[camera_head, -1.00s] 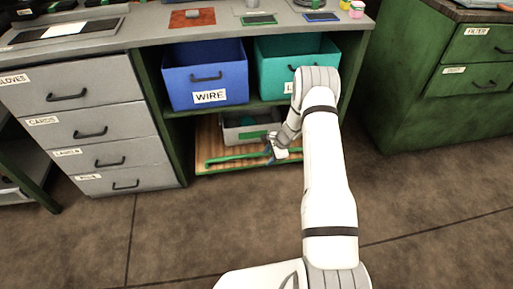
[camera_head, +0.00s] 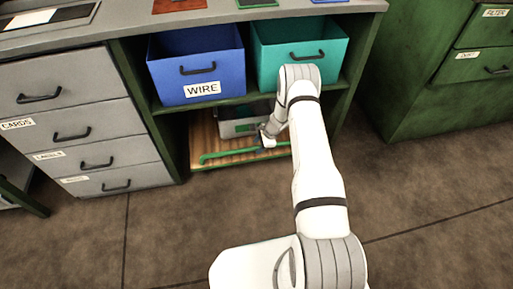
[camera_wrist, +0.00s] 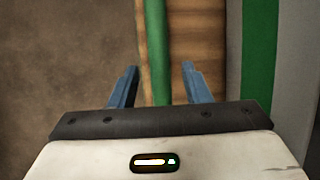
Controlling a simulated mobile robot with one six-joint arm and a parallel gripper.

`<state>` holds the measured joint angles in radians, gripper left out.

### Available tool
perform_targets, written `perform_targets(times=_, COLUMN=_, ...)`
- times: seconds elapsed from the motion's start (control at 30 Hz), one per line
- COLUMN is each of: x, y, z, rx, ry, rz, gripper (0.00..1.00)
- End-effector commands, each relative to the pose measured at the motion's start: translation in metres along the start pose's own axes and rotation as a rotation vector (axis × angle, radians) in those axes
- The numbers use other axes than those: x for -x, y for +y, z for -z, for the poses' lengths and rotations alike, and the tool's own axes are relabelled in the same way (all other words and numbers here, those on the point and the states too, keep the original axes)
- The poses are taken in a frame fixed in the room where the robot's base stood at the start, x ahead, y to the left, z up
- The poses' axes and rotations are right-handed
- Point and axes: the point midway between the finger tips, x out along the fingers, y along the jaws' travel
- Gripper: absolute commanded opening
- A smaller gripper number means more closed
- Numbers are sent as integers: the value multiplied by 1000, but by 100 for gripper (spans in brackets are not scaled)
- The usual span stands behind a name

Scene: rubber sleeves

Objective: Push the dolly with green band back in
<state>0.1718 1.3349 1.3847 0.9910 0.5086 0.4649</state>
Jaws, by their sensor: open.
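The dolly is a wooden board (camera_head: 203,138) low in the bay under the bench, with a green bar (camera_head: 220,154) along its front. A grey bin (camera_head: 232,129) with a green band stands on it, partly hidden by my arm. My gripper (camera_head: 265,143) is at the right part of the bar. In the wrist view its two blue fingers (camera_wrist: 157,82) are open, one on each side of the green bar (camera_wrist: 157,45). Whether they touch it I cannot tell. The board (camera_wrist: 195,40) and the bin's green band (camera_wrist: 261,50) lie to the right there.
A blue WIRE bin (camera_head: 197,65) and a teal bin (camera_head: 300,50) sit on the shelf above the dolly. A grey drawer unit (camera_head: 80,125) stands left of the bay and a green cabinet (camera_head: 435,90) stands to the right. The brown floor (camera_head: 130,240) in front is clear.

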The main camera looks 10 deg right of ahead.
Motion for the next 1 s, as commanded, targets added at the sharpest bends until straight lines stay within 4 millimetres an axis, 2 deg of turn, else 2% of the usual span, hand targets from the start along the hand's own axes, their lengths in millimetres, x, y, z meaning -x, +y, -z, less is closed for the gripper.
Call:
perform_targets(times=0.03, x=-7, y=0, z=0, rx=1, ry=0, rz=0, gripper=43)
perform_targets(times=0.13, x=-13, y=0, z=0, rx=0, ry=0, rz=-1, gripper=43)
perform_targets(times=0.43, x=-14, y=0, z=-1, rx=1, ry=0, rz=0, gripper=42)
perform_targets(times=0.9, x=-14, y=0, z=-2, rx=3, ry=0, rz=-1, gripper=4)
perform_targets(times=1.0, x=-14, y=0, z=-2, rx=3, ry=-1, rz=-2, gripper=0)
